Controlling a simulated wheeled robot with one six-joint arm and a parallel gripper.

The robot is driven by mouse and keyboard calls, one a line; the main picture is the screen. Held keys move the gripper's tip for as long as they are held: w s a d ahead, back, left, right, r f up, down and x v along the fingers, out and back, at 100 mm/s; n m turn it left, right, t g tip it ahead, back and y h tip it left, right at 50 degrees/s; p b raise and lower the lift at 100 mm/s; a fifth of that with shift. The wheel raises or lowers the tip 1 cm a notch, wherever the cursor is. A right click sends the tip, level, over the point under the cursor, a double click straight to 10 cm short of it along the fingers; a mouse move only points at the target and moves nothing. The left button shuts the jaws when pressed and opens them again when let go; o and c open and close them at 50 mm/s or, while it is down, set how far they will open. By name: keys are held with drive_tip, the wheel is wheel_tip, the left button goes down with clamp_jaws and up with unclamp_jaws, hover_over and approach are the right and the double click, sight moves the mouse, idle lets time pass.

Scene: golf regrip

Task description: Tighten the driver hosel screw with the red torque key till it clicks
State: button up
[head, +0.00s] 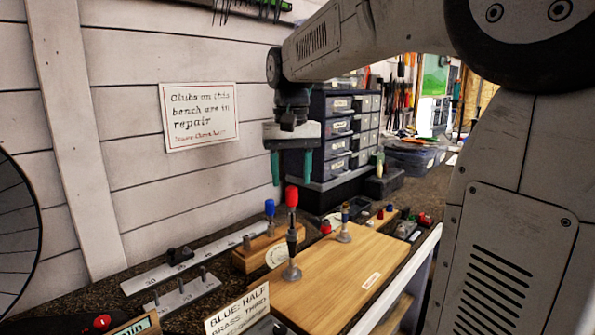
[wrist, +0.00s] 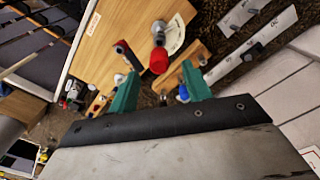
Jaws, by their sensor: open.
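The red torque key (head: 291,197) stands upright on the wooden board, its red handle above a dark shaft and a round grey base (head: 291,272). I cannot tell how its tip meets the hosel screw. In the wrist view the red handle (wrist: 159,61) shows as a cap just beyond the fingertips. My gripper (head: 291,172) is open and empty above the red handle, its teal fingers pointing down and apart. In the wrist view my gripper (wrist: 158,86) has the red handle between and beyond its fingers, not touching. No driver head is clearly seen.
A blue-topped key (head: 270,208) stands in a wooden block to the left. Drawer cabinets (head: 340,130) stand behind. A lettered card (head: 238,310) is at the front.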

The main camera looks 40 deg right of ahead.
sight(291, 205)
wheel_tip(291, 205, down, 8)
drive_tip(key=shift+r, duration=0.15)
idle(0.3)
clamp_jaws()
